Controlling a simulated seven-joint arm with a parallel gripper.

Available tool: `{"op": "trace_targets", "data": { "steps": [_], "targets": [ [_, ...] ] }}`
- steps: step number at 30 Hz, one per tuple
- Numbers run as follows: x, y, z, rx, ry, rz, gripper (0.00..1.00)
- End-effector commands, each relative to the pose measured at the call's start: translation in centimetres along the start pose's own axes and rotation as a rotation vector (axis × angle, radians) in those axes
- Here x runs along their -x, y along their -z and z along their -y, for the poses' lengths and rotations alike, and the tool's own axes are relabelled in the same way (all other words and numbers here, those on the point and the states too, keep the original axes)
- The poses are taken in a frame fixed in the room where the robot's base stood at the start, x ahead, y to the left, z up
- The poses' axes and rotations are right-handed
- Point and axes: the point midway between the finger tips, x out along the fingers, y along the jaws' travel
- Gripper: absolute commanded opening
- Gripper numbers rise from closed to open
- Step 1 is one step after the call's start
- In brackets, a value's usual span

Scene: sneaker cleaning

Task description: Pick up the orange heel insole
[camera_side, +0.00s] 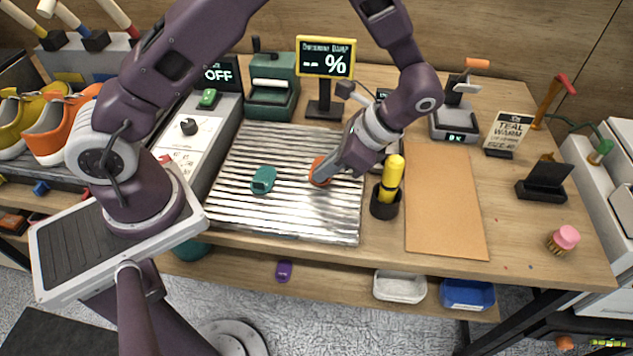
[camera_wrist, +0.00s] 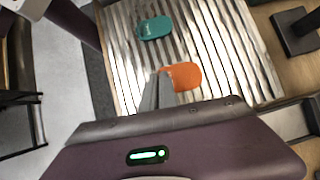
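The orange heel insole (camera_side: 318,170) is on the ridged metal tray (camera_side: 225,205), partly hidden behind my gripper in the side view. In the wrist view the orange insole (camera_wrist: 185,75) shows just right of the grey fingers. My gripper (camera_side: 325,182) points down at the tray, with its fingertips at or very close to the insole. The gripper fingers (camera_wrist: 158,92) overlap in the wrist view, so I cannot tell their gap or whether they grip the insole. A teal insole (camera_side: 263,180) lies apart to the left; it also shows in the wrist view (camera_wrist: 154,28).
A black cup (camera_side: 384,206) with a yellow bottle (camera_side: 392,175) stands close to the right of the tray. A brown mat (camera_side: 445,215) lies beyond it. A percent sign (camera_side: 325,58) and a green press (camera_side: 272,85) stand behind the tray.

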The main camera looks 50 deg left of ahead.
Motion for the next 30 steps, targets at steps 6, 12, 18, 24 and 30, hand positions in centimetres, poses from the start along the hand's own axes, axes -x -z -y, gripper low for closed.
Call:
{"op": "trace_targets", "data": {
  "steps": [6, 12, 18, 24, 30],
  "targets": [
    [2.4, 0.1, 0.0, -0.001, 0.003, -0.002, 0.00],
    [4.5, 0.1, 0.0, 0.000, 0.002, -0.003, 0.00],
    [6.2, 0.0, 0.0, -0.001, 0.002, -0.002, 0.00],
    [6.5, 0.0, 0.0, -0.001, 0.001, -0.001, 0.00],
    [6.5, 0.0, 0.0, -0.001, 0.001, -0.001, 0.00]
  ]
}}
